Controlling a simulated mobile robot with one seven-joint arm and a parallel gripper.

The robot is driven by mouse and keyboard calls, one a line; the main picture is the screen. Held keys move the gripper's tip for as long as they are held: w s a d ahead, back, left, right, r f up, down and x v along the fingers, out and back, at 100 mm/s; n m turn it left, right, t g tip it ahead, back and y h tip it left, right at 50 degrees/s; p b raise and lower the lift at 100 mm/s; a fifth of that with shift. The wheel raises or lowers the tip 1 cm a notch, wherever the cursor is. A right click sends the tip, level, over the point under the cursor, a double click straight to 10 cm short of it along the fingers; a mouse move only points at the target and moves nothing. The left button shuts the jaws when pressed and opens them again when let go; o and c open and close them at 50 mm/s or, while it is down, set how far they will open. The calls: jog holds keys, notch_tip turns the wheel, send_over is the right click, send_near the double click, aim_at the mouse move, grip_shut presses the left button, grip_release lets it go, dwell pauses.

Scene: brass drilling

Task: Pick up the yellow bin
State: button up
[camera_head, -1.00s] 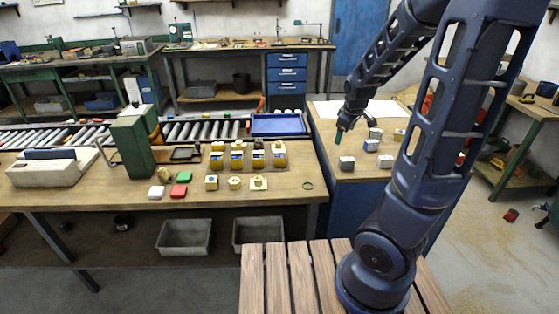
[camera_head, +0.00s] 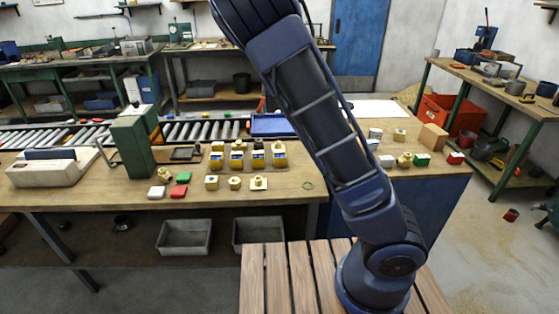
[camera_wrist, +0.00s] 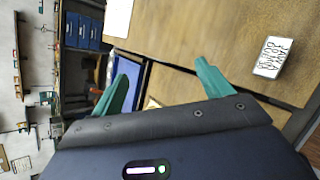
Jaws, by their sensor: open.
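Several small yellow containers with blue fronts stand in a row on the left bench, among them ones at the left (camera_head: 216,155) and the right (camera_head: 279,154) of the row. I cannot tell which of them, if any, is the yellow bin. My gripper (camera_wrist: 163,68) shows only in the wrist view. Its two teal fingers are apart, with nothing held between them. In the head view my arm rises out of the top of the picture and hides the gripper's place. No yellow bin shows clearly in the wrist view.
A blue tray (camera_head: 272,125) sits by the roller conveyor (camera_head: 205,130) and is partly behind my arm. Small blocks, a tan box (camera_head: 433,137) and a white sheet (camera_head: 376,109) lie on the right bench. A white lettered block (camera_wrist: 273,58) shows in the wrist view.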

jog(key=s+a+r+n+t+y, duration=0.15)
jog(key=a+r+n+t, duration=0.25)
jog(key=a+r+n, duration=0.5)
jog(key=s+a+r+n+t+y, duration=0.1)
jog(key=a+r+n+t+y, duration=0.3)
jog(key=a+r, duration=0.8)
jog(key=n, duration=0.1)
send_near(281, 159)
jog(key=w, duration=0.2)
jog(key=w+h, duration=0.1)
jog(key=shift+a+f+t, duration=0.25)
jog(key=shift+t, duration=0.05)
jog(key=w, duration=0.4)
jog(key=shift+w, duration=0.4)
jog(key=shift+w+a+r, duration=0.1)
jog(key=shift+w, duration=1.4)
jog(key=shift+w+a+r, duration=0.1)
jog(key=shift+w, duration=1.4)
jog(key=c, duration=1.1)
